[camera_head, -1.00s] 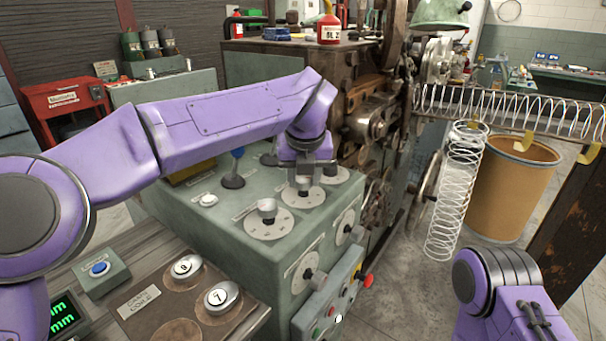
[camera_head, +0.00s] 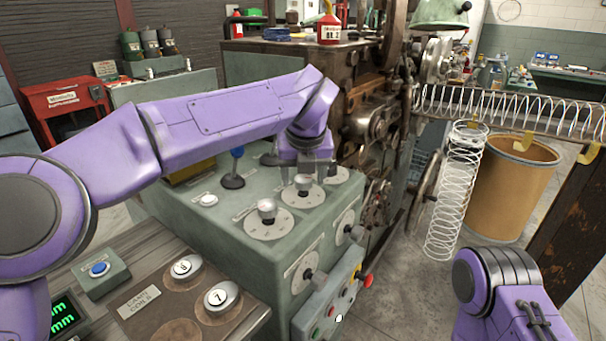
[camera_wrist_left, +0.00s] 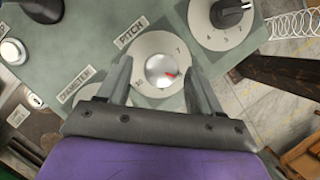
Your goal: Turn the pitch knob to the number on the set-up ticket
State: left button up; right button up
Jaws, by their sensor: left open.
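The pitch knob (camera_wrist_left: 160,72) has a round silver cap with a red mark pointing right in the left wrist view. It sits on a pale dial (camera_wrist_left: 148,42) labelled PITCH, where a 7 and a 10 are readable; the fingers hide other numbers. The knob also shows in the head view (camera_head: 303,182) on top of the green machine. My left gripper (camera_head: 304,168) is open above the knob, its fingers on either side with gaps; it also shows in the left wrist view (camera_wrist_left: 159,66). I cannot make out a set-up ticket. My right gripper is out of view.
A similar knob (camera_head: 267,208) stands nearer on the green cabinet (camera_head: 240,250), and a blue-topped lever (camera_head: 234,170) stands left. Silver pieces marked with digits (camera_head: 222,296), a card (camera_head: 139,300) and a green-lit display (camera_head: 62,318) occupy the bench. A wire coil (camera_head: 455,195) hangs right.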

pick_arm(q)
jog(key=v, duration=1)
jog(key=shift+r, duration=0.15)
jog(key=shift+s, duration=0.1)
